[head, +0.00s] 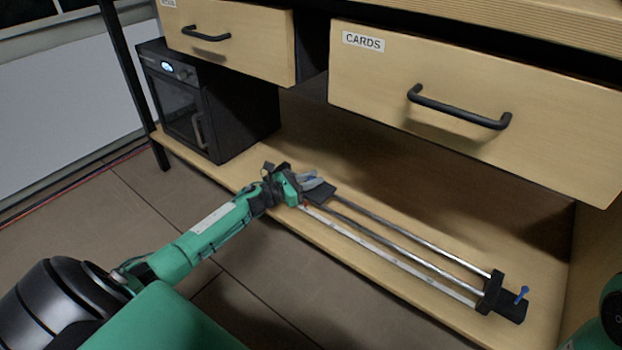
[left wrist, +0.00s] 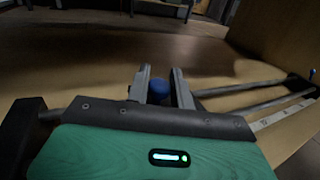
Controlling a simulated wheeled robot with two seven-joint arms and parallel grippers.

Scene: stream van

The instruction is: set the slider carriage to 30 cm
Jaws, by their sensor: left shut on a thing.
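The slider (head: 400,245) lies on the low wooden shelf, with two metal rails and a pale scale strip along its front side. Its carriage (head: 321,194) is a dark block near the left end of the rails, partly hidden by my left gripper. My left gripper (head: 314,182) is at the carriage. In the left wrist view, its two fingers (left wrist: 160,88) are shut on a blue knob (left wrist: 158,91). A small red mark (head: 305,206) shows beside the scale strip. The scale's figures are too small to read. My right gripper is not in view.
The slider's right end block (head: 497,295) carries a blue lever (head: 522,293). A black oven-like box (head: 205,105) stands at the shelf's left end. The CARDS drawer (head: 465,105) and another drawer (head: 230,40) hang above. The shelf behind the rails is clear.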

